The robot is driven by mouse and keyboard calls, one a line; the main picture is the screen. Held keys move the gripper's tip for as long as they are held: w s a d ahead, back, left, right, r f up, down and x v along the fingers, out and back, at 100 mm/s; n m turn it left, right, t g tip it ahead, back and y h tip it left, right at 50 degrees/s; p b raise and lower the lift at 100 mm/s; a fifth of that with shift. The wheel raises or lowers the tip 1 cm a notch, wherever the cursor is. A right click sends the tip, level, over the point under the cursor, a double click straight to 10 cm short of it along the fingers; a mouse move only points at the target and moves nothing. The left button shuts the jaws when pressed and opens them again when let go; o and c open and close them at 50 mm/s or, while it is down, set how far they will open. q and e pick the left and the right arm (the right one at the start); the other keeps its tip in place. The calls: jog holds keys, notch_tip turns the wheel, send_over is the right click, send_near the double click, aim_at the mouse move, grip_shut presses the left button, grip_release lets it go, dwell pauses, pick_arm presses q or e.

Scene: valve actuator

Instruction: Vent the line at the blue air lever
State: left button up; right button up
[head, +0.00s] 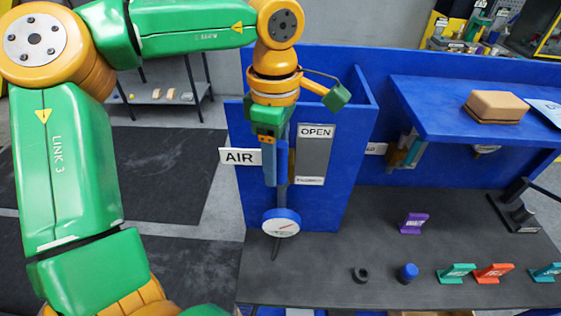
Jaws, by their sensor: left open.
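My left gripper (276,178) reaches down in front of the blue panel (345,150), between the white AIR sign (240,157) and the grey OPEN plate (314,153). It is open, with its fingers pointing down. The blue air lever cannot be told apart from the narrow blue and grey parts at the fingers, which cover that spot. I cannot tell whether the fingers touch anything. A round white-faced gauge with a blue rim (281,223) sits just below the fingers. My right gripper is not in view.
A blue shelf (440,110) on the right carries a brown box (495,106). On the dark bench (330,262) are a purple block (413,223), a black ring (361,275), a blue knob (407,273) and several coloured stands. The bench's middle is mostly clear.

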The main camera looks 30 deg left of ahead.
pick_arm(q)
jog(key=shift+f, duration=0.45)
jog(key=shift+w+d+f, duration=0.15)
jog(key=shift+f, duration=0.05)
jog(key=shift+w+d, duration=0.2)
jog(key=shift+d, duration=0.15)
jog(key=shift+s+a, duration=0.1)
grip_shut()
dwell(0.5)
